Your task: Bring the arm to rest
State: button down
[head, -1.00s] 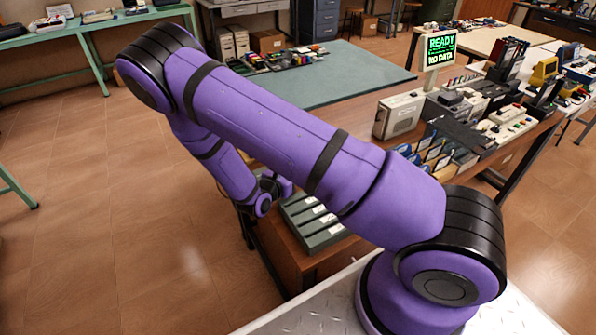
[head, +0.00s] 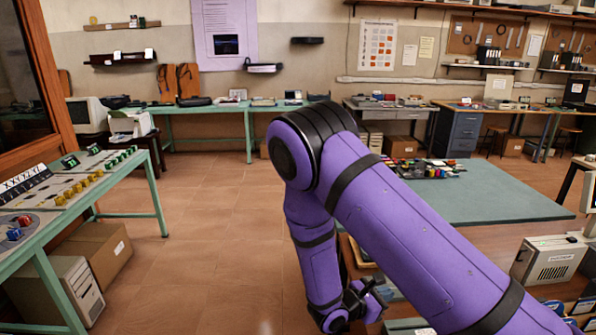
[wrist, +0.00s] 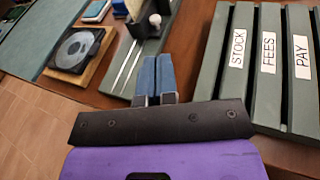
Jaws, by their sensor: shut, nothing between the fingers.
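My purple arm crosses the right half of the head view, bent at a black elbow, with its forearm hanging down. My gripper (wrist: 157,77) shows in the wrist view with its two blue-grey fingers together and nothing between them. It is over a wooden surface, left of a dark green slotted rack (wrist: 245,75) labelled STOCK, FEES and PAY. I cannot tell how high above the surface the fingers are. In the head view the wrist end is low in the middle, partly hidden behind dark joint parts, and the fingertips are not clear.
A disc in a wooden tray (wrist: 78,48) lies left of the fingers. In the head view, a green-framed bench (head: 45,225) stands at left and a beige box (head: 548,260) at right. A teal mat (head: 500,195) lies behind my arm. The tiled floor (head: 215,240) between is open.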

jog(key=s+d+r+m+g+y, duration=0.25)
jog(key=r+m, duration=0.25)
jog(key=r, duration=0.3)
jog(key=s+d+r+m+g+y, duration=0.2)
jog(key=s+r+m, duration=0.15)
jog(key=r, duration=0.45)
jog(key=s+d+r+m+g+y, duration=0.2)
jog(key=r+m, duration=0.3)
jog(key=r, duration=0.4)
jog(key=s+a+r+m+t+y, duration=0.1)
jog(key=s+r+m+t+y, duration=0.5)
jog(key=s+r, duration=0.9)
jog(key=shift+s+a+r+m+y, duration=0.3)
jog(key=shift+s+m+y, duration=0.3)
jog(key=shift+m+y, duration=0.35)
